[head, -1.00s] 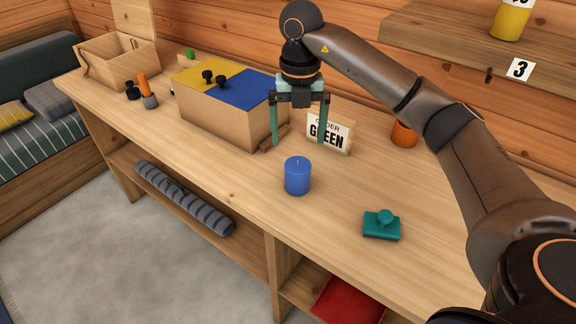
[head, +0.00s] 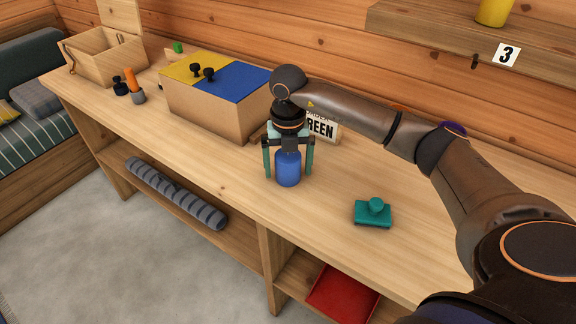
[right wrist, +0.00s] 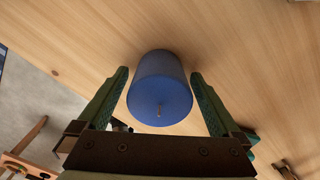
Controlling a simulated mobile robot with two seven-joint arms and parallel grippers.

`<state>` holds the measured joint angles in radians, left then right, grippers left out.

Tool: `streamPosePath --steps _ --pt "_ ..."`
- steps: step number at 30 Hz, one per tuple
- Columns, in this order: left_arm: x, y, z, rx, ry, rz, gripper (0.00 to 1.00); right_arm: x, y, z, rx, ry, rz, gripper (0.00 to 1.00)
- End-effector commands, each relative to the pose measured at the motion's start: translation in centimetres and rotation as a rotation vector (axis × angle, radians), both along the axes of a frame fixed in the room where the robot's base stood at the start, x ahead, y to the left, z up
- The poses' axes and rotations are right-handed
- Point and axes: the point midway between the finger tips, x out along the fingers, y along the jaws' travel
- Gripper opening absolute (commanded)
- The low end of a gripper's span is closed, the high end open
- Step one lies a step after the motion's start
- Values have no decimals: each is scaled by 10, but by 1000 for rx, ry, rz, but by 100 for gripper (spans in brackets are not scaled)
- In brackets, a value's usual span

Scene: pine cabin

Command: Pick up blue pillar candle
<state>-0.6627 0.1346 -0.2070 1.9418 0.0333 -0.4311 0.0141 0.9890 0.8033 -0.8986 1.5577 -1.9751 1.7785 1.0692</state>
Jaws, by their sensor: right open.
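The blue pillar candle (head: 288,169) stands upright on the wooden workbench (head: 215,205), near its front edge. My right gripper (head: 288,175) is lowered over it, with one finger on each side and the jaws open. In the right wrist view the candle (right wrist: 160,88) sits between the two green fingers (right wrist: 160,98), with a small gap on both sides. Its wick end faces the camera. My left gripper is not in view.
A teal block with a knob (head: 374,212) lies to the right on the bench. A box with a yellow and blue lid (head: 205,110) stands behind left. A sign (head: 325,130) stands just behind the gripper. A red tray (head: 343,295) is on the shelf below.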

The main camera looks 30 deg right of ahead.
Motion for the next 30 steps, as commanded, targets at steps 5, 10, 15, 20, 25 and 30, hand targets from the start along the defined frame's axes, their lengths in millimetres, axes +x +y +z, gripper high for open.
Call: streamPosePath --steps 5,10,15,20,25,30 --pt "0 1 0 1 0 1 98 0 0 0 0 0 0 98" --pt "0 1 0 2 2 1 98 0 0 0 1 0 0 79" --pt "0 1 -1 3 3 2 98 0 0 1 1 0 0 60" --pt "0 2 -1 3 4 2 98 0 0 1 1 0 0 42" --pt "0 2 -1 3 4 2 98 0 0 1 1 0 0 22" --pt "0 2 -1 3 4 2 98 0 0 1 1 -2 0 7"
